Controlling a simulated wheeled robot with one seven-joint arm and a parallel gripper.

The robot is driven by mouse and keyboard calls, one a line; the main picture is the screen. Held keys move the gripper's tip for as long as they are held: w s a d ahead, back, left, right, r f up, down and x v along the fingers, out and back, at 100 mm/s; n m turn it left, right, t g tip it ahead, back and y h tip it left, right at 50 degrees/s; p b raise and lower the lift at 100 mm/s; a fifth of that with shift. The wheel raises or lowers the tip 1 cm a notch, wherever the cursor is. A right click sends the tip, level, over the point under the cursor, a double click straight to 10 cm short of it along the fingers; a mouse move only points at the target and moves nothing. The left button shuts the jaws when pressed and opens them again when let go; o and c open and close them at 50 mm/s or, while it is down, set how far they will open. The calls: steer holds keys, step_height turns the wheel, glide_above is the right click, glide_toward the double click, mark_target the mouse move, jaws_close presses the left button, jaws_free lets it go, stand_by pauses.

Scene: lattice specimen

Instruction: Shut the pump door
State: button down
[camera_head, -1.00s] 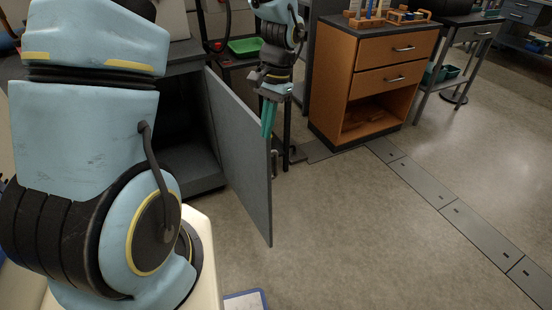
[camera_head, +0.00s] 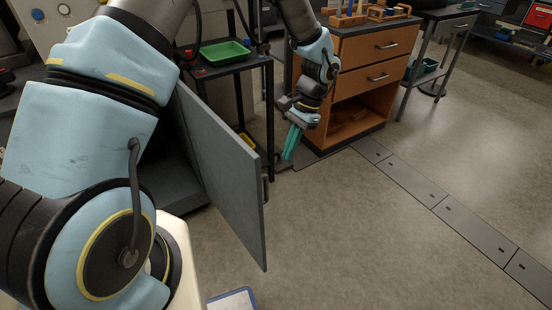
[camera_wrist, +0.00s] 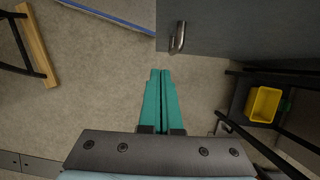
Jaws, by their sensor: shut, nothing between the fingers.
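The pump door (camera_head: 222,165) is a grey panel standing open from a dark cabinet (camera_head: 160,180), part of which my arm hides. In the wrist view the door (camera_wrist: 245,30) fills the upper right, with a metal handle (camera_wrist: 178,37) near its free edge. My gripper (camera_head: 291,143) has teal fingers and is right of the door's free edge, apart from it, pointing down. In the wrist view its fingers (camera_wrist: 161,73) are together and empty, with the floor beneath them and the handle beyond the tips.
A black cart (camera_head: 240,67) with a green tray (camera_head: 224,52) stands behind the door. A yellow bin (camera_wrist: 264,104) sits on its lower shelf. An orange drawer cabinet (camera_head: 365,80) stands behind my gripper. The floor to the right is clear.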

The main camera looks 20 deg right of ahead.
mark_target(267, 184)
steer(key=shift+s+a+f+p, duration=0.35)
steer(key=shift+a+f+p, duration=0.2)
steer(key=shift+a+f, duration=0.75)
steer(key=shift+s+a+f+p, duration=0.3)
steer(key=shift+a+f+p, duration=0.25)
steer(key=shift+a+f, duration=0.75)
steer(key=shift+s+a+f+p, duration=0.35)
steer(key=shift+a+f+p, duration=0.2)
steer(key=shift+a+f, duration=0.7)
steer(key=shift+d+f, duration=0.2)
steer(key=shift+f, duration=0.1)
